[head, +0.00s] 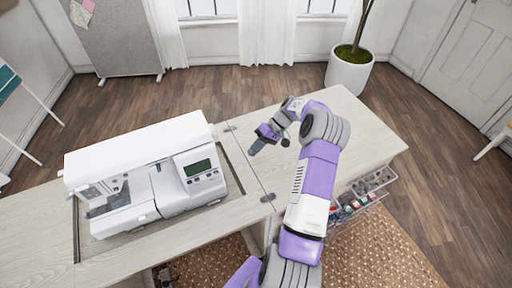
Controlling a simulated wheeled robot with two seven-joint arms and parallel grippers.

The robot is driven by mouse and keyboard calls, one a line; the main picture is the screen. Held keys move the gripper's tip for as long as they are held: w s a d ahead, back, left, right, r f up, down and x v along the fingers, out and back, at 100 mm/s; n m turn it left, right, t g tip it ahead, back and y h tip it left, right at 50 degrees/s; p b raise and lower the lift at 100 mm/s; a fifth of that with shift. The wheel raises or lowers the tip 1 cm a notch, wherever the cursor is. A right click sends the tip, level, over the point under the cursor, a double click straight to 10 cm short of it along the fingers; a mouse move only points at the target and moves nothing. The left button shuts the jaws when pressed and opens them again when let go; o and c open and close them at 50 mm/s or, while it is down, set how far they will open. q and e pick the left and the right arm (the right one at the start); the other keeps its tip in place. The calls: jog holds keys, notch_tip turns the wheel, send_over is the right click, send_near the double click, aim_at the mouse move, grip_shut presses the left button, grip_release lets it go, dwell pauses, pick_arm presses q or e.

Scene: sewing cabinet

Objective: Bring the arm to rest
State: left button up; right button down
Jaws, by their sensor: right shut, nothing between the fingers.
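My right arm reaches up from the lower middle of the head view, over the right part of the cabinet top (365,137). My right gripper (254,148) is at its end, above the wooden top just right of the sewing machine (150,175). The gripper is shut and empty, with its fingers pointing to the lower left. It looks clear of the machine; its exact height above the top is hard to tell. My left gripper is not in view.
The white sewing machine sits in the recess of the cabinet top. A drawer of thread spools (358,200) stands open at the right, close to my arm. A potted plant (349,70) stands behind the cabinet. The cabinet's right end is bare.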

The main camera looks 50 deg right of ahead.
jog(key=shift+s+d+r, duration=0.1)
jog(key=shift+d+r, duration=0.15)
jog(key=shift+r, duration=0.1)
dwell(0.4)
